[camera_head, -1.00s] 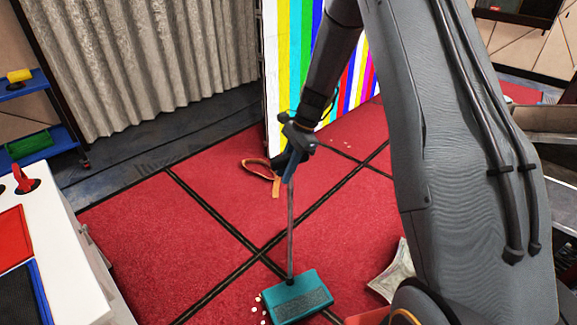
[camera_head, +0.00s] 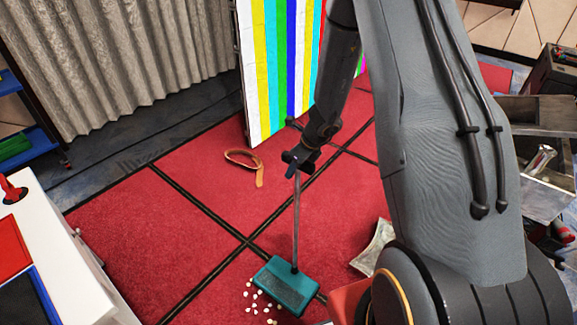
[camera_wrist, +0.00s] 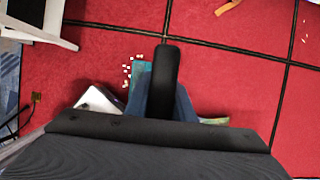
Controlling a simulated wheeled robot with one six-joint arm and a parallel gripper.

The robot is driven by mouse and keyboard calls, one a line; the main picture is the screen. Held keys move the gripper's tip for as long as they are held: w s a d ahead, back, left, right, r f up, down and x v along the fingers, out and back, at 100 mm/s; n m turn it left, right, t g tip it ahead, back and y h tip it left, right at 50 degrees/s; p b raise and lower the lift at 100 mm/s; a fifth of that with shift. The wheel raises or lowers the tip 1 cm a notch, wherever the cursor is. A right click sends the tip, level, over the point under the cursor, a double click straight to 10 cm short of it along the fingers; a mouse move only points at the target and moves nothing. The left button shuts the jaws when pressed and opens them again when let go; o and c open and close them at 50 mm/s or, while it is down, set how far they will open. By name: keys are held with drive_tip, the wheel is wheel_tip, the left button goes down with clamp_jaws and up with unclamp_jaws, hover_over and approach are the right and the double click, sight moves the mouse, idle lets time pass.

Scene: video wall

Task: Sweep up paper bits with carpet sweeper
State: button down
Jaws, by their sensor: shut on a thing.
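The teal carpet sweeper (camera_head: 285,284) stands on the red carpet in the head view, its thin handle (camera_head: 296,225) rising to my gripper (camera_head: 298,163). My gripper is shut on the top of the handle. White paper bits (camera_head: 258,299) lie on the carpet along the left and front sides of the sweeper head. In the wrist view, part of the teal head (camera_wrist: 139,82) shows behind dark gripper parts, with paper bits (camera_wrist: 127,72) to its left. The rest of the head is hidden there.
An orange-brown strap (camera_head: 243,164) lies on the carpet near the striped panel (camera_head: 280,65). A white table (camera_head: 60,275) stands at left. A pale crumpled item (camera_head: 374,246) lies right of the sweeper. Open carpet stretches to the sweeper's left.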

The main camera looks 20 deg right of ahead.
drive_tip(key=shift+d, duration=0.1)
drive_tip(key=shift+f+b, duration=1.5)
drive_tip(key=shift+b, duration=0.1)
